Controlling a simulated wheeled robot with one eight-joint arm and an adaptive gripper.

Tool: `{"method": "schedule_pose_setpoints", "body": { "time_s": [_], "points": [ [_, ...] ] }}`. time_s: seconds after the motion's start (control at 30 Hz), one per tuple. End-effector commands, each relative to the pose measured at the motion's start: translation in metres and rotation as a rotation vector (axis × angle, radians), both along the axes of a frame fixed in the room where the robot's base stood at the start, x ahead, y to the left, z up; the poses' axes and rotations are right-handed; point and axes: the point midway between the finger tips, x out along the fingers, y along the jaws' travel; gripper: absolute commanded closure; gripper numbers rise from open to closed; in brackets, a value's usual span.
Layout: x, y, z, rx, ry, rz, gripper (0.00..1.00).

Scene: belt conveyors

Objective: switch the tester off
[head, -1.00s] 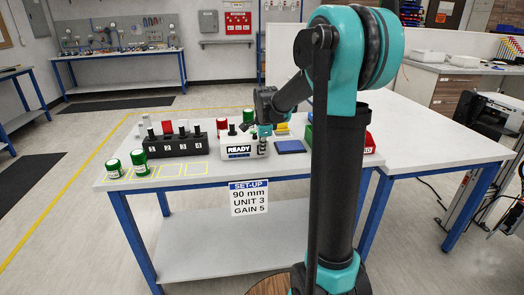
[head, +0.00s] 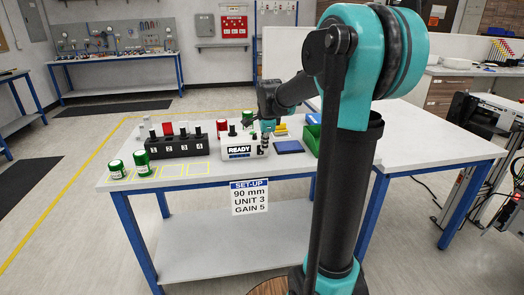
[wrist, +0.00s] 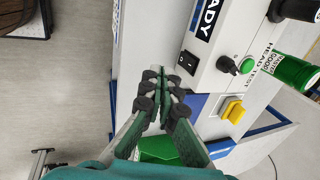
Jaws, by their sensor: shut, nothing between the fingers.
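The tester (head: 240,151) is a white box with a READY label, standing near the front edge of the white table. In the wrist view its READY label (wrist: 208,18) is at the top. A black rocker switch (wrist: 188,63), a black knob (wrist: 227,64) and a green button (wrist: 248,65) sit on its face. The rocker's position is too small to tell. My gripper (wrist: 161,84) is shut and empty, with its fingertips below and left of the rocker switch in the wrist view, apart from it. In the head view my gripper (head: 268,126) is at the tester's right end.
A black numbered rack (head: 177,146) stands left of the tester, with two green jars (head: 142,163) in front of it. A blue pad (head: 289,147), a yellow block (wrist: 233,110) and a green bin (head: 313,119) lie to the right. A SET-UP sign (head: 249,197) hangs at the table's front.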

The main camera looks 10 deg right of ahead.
Motion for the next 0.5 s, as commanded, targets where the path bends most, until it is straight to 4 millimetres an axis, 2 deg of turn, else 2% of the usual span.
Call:
{"method": "schedule_pose_setpoints", "body": {
  "time_s": [0.2, 0.33, 0.5],
  "points": [
    [-0.014, 0.000, 0.037, 0.000, 0.000, 0.000, 1.00],
    [-0.018, 0.000, 0.052, 0.000, 0.000, 0.001, 1.00],
    [-0.021, 0.000, 0.061, 0.000, 0.000, 0.000, 1.00]
  ]
}}
